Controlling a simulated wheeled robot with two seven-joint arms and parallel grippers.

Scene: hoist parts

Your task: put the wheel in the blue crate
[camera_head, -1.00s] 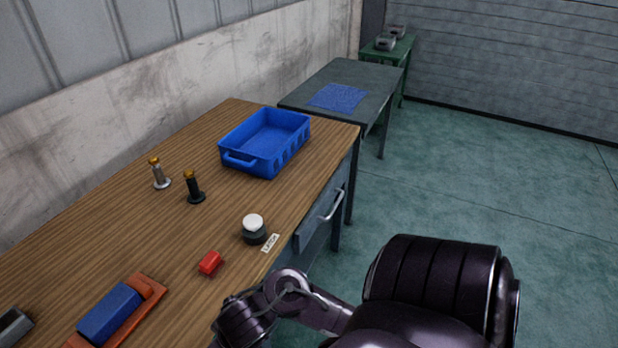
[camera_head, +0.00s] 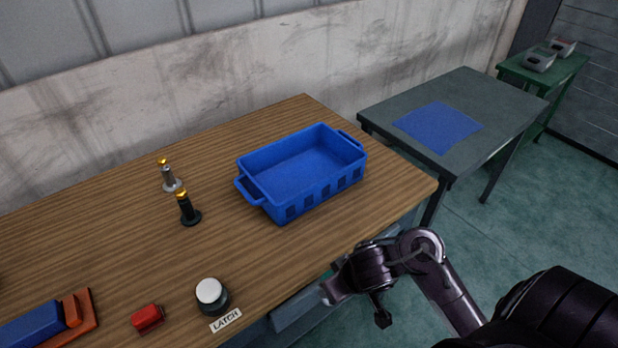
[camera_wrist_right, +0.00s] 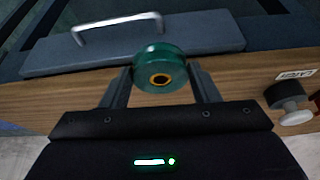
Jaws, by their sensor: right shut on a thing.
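The wheel (camera_wrist_right: 160,68) is a green disc with a brass-ringed hole, seen in the right wrist view. My right gripper (camera_wrist_right: 161,82) is shut on it, one finger on each side. Wooden table top and a drawer front show behind it in that view. In the head view my right arm is over the table's front edge, to the right of and nearer than the blue crate; the wheel cannot be made out there. The blue crate (camera_head: 271,206) stands upright on the wooden table, open at the top, with nothing seen inside. My left gripper is not in view.
On the wooden table (camera_head: 110,240) are two brass-topped posts (camera_head: 189,212), a white-topped knob (camera_head: 211,293) by a LATCH label (camera_head: 226,320), a red block (camera_head: 148,318) and a blue block on an orange base (camera_head: 88,325). A grey table (camera_head: 485,105) with a blue mat stands beyond.

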